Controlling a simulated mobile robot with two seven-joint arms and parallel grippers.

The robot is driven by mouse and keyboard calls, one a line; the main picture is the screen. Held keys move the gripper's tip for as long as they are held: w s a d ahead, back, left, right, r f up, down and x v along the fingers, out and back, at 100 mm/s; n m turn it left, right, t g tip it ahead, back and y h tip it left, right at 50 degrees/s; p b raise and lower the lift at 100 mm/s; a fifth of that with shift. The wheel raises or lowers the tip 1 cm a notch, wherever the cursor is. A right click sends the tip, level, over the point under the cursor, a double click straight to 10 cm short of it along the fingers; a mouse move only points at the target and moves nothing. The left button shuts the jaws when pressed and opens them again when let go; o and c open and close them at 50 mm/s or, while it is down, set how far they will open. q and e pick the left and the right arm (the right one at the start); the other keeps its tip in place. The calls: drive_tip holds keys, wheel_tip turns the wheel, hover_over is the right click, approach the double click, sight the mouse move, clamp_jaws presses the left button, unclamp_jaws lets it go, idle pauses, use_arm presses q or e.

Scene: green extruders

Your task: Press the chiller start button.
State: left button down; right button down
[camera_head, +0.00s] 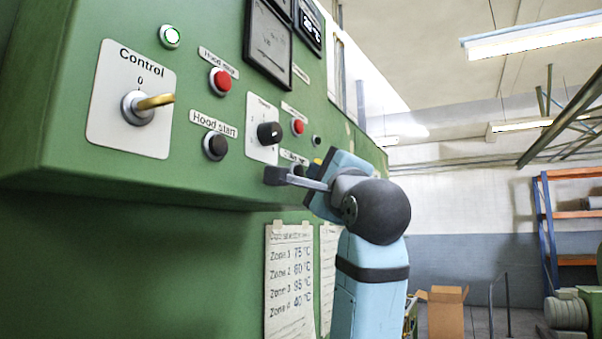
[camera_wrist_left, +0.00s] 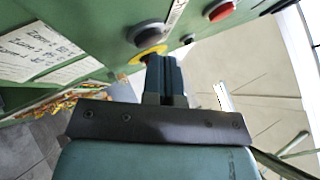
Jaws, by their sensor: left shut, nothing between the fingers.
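The green control panel (camera_head: 205,90) fills the left of the head view. A partly readable label (camera_head: 293,157) sits over a dark button mostly hidden by my left gripper. The left wrist view shows a dark round button (camera_wrist_left: 146,34) beside a white label (camera_wrist_left: 175,14), with a yellow-rimmed part (camera_wrist_left: 149,54) below it. My left gripper (camera_head: 276,175) is shut and empty, close to the panel's lower edge. In the left wrist view its fingertips (camera_wrist_left: 163,62) are beside the yellow-rimmed part, short of the dark button; contact cannot be told. My right gripper is not in view.
Nearby controls are the hood start button (camera_head: 215,146), red hood stop button (camera_head: 220,81), black selector knob (camera_head: 269,133), another red button (camera_head: 297,126) and key switch (camera_head: 140,107). A paper list (camera_head: 290,280) hangs below the panel. Open room lies to the right.

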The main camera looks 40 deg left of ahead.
use_arm(q)
drive_tip(key=shift+s+a, duration=0.1)
drive_tip(key=shift+a, duration=0.25)
idle(0.8)
drive_tip(key=shift+d, duration=0.1)
drive_tip(key=shift+w+d, duration=0.2)
drive_tip(key=shift+d, duration=0.5)
drive_tip(key=shift+w+d+b, duration=0.15)
drive_tip(key=shift+w+d, duration=0.05)
drive_tip(key=shift+d, duration=0.6)
drive_tip(key=shift+w+d+b, duration=0.1)
drive_tip(key=shift+w+d, duration=0.05)
drive_tip(key=shift+d, duration=0.6)
drive_tip(key=shift+w+d+b, duration=0.15)
drive_tip(key=shift+w+d, duration=0.05)
drive_tip(key=shift+d, duration=0.6)
